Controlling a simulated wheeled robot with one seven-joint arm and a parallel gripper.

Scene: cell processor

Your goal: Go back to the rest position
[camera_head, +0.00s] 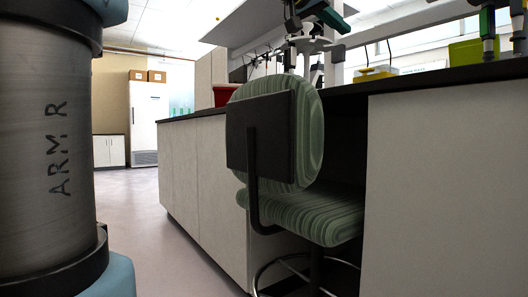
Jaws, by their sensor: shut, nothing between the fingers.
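A large grey cylinder marked "ARM R", with black bands and blue parts, fills the left edge of the view; it is a link of my own arm and stands close to the camera. My gripper is not in view, so its fingers and place cannot be seen. No object named by the task shows.
A green striped chair (309,216) stands partly under a lab bench (445,190) with a dark top. A red container (225,95), pipettes and a yellow-green box (472,53) are on the bench. Open floor (150,225) lies between my arm and the bench. A white fridge (147,118) stands behind.

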